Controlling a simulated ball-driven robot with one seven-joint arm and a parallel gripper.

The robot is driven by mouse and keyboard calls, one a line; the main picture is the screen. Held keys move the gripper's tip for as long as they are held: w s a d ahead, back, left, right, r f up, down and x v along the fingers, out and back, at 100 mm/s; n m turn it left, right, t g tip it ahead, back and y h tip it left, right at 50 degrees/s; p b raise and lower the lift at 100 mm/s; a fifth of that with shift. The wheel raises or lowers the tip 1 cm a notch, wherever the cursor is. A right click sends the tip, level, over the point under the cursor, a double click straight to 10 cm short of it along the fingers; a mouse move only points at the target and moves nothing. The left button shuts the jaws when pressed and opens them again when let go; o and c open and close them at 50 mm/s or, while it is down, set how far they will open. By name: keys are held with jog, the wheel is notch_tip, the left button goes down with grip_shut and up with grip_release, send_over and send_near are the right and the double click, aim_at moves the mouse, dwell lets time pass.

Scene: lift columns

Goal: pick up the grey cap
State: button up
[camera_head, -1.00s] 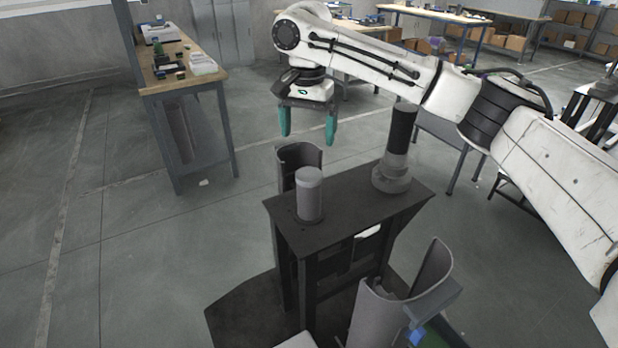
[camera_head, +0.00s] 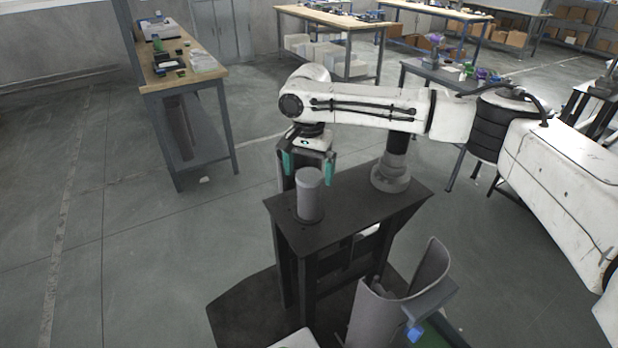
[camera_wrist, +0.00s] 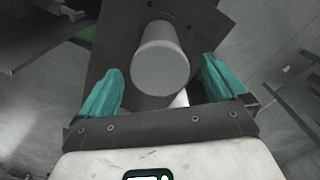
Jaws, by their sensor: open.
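The grey cap (camera_head: 310,196) is an upright grey cylinder with a lighter round top, standing on the near left part of a dark table. In the wrist view its round end (camera_wrist: 160,66) lies between and slightly beyond my fingertips. My gripper (camera_head: 309,178) has two teal fingers and is open and empty. In the head view the fingers point down, one on each side of the cap's top. A gap shows between each finger and the cap in the wrist view (camera_wrist: 163,72). No contact shows.
The dark table (camera_head: 345,212) also bears a black column with a grey round base (camera_head: 390,178), right of the cap. A curved grey shell (camera_head: 375,312) stands in front of the table. A wooden workbench (camera_head: 160,75) stands at the back left. Floor left of the table is clear.

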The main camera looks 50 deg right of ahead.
jog(key=c, duration=1.4)
